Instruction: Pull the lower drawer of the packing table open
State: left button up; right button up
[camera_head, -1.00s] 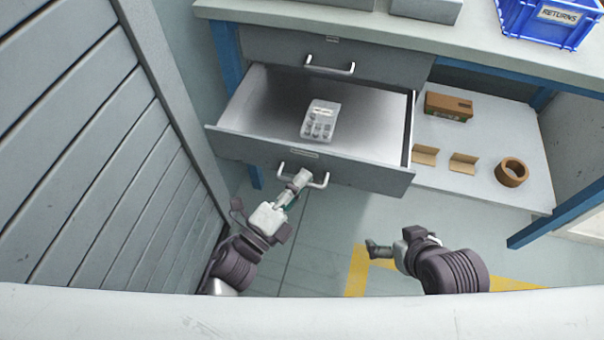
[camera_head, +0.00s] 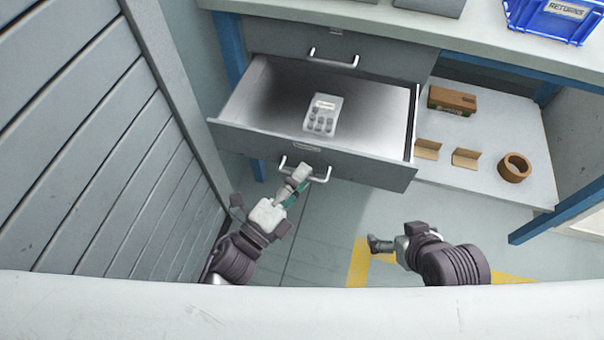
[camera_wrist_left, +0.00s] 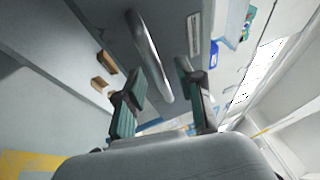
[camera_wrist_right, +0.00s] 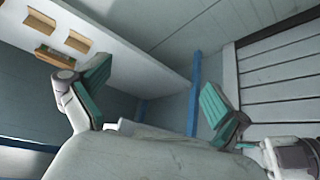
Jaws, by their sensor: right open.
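The lower drawer (camera_head: 345,166) of the packing table (camera_head: 480,55) stands pulled out, with its inside showing. A small clear pack (camera_head: 322,116) of several grey pieces lies in it. My left gripper (camera_head: 300,180) is at the drawer's white bar handle (camera_head: 321,180). In the left wrist view the fingers are spread apart, with the handle (camera_wrist_left: 150,55) between them; contact cannot be told. My right gripper (camera_head: 380,245) is low over the floor, away from the table. In the right wrist view its fingers are wide apart and empty.
The upper drawer (camera_head: 375,52) is shut. The lower shelf (camera_head: 490,125) holds a brown box (camera_head: 451,101), two cardboard pieces and a tape roll (camera_head: 514,168). A blue returns bin (camera_head: 550,18) stands on top. A slatted grey wall (camera_head: 85,130) is close on the left.

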pick_arm(q)
jog(key=v, duration=1.1)
jog(key=shift+s, duration=0.2)
jog(key=shift+a, duration=0.1)
